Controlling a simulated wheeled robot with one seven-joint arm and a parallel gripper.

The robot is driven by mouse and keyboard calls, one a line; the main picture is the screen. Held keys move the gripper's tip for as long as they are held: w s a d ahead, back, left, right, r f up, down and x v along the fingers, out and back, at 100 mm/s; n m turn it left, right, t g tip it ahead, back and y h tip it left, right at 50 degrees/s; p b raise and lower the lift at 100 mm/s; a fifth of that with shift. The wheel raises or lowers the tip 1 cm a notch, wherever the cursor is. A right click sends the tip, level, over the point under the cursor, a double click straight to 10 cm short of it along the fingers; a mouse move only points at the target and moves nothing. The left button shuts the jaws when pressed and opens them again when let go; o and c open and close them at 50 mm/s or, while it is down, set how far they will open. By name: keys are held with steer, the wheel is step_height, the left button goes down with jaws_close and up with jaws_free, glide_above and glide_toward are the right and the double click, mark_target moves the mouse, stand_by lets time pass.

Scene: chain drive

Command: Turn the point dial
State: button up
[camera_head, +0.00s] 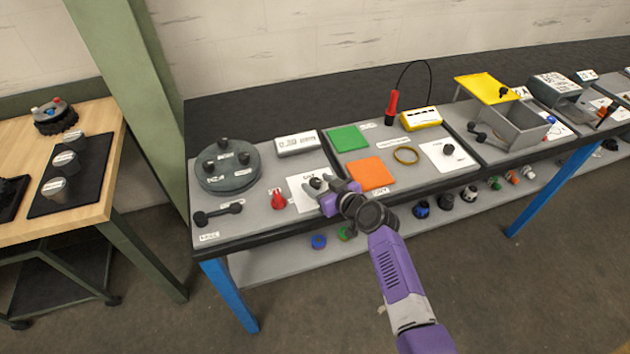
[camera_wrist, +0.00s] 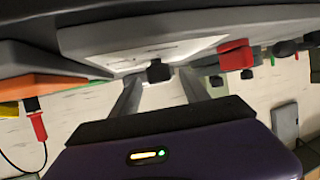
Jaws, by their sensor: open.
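A small black dial knob (camera_head: 316,183) stands on a white plate (camera_head: 299,193) at the left part of the workbench; I cannot read its label. The knob also shows in the wrist view (camera_wrist: 159,71), at the middle. My gripper (camera_head: 324,190) is close to this knob, its fingers spread and empty. In the wrist view the two fingers (camera_wrist: 161,82) reach toward the knob, one on each side; I cannot tell whether they touch it. A second black knob (camera_head: 448,150) sits on another white plate (camera_head: 437,158) further right.
A red part (camera_head: 278,199) is left of the near plate, with a black dumbbell-shaped part (camera_head: 218,213) beyond it. An orange pad (camera_head: 371,174) lies right of my gripper. A grey round base (camera_head: 228,180) with black knobs stands behind.

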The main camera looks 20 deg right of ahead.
steer(key=shift+x, duration=1)
jaws_close()
